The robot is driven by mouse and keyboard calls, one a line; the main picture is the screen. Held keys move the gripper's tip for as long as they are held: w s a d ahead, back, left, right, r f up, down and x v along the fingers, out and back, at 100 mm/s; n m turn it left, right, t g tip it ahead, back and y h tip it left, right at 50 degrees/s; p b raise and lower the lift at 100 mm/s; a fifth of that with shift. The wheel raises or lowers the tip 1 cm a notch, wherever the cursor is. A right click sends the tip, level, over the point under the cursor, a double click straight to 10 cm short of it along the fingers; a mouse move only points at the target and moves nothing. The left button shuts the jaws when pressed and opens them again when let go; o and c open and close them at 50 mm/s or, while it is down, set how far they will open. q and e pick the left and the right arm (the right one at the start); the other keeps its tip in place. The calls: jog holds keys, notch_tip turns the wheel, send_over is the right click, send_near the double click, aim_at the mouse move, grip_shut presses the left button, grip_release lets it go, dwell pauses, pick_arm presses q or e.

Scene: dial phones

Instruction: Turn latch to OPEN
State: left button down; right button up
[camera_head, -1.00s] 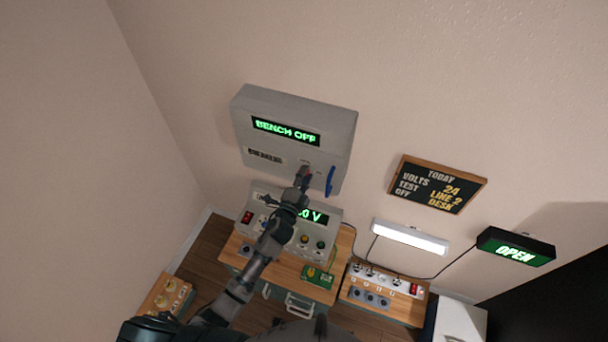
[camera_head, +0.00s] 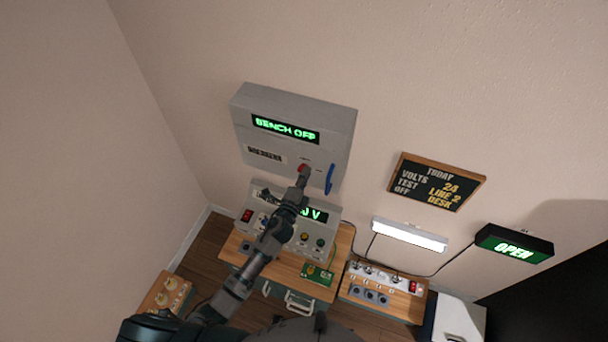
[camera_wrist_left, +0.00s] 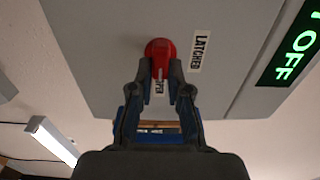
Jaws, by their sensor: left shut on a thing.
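The latch is a red knob (camera_wrist_left: 160,52) on the front of the grey wall box (camera_head: 290,104). In the wrist view a label reading LATCHED (camera_wrist_left: 200,50) sits to its right, and another label (camera_wrist_left: 158,88), partly hidden, shows between my fingers. My left gripper (camera_wrist_left: 161,70) is shut on the red knob, one finger on each side. In the head view my left gripper (camera_head: 303,176) reaches up to the knob (camera_head: 304,168), which is mostly small there. My right gripper is not in view.
The box's display (camera_head: 286,129) reads BENCH OFF. Below stands a grey panel (camera_head: 258,198) on a wooden bench. An OPEN sign (camera_head: 514,245) and a blackboard (camera_head: 438,183) hang on the right wall.

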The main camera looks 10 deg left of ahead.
pick_arm(q)
jog(key=shift+f, duration=0.1)
jog(key=c, duration=1.3)
grip_release()
jog(key=shift+o, duration=0.9)
jog(key=shift+w, duration=0.1)
jog(key=shift+w+d, duration=0.1)
jog(key=s+a, duration=0.2)
jog(key=s, duration=0.9)
jog(key=shift+s+a, duration=0.15)
jog(key=shift+s, duration=0.25)
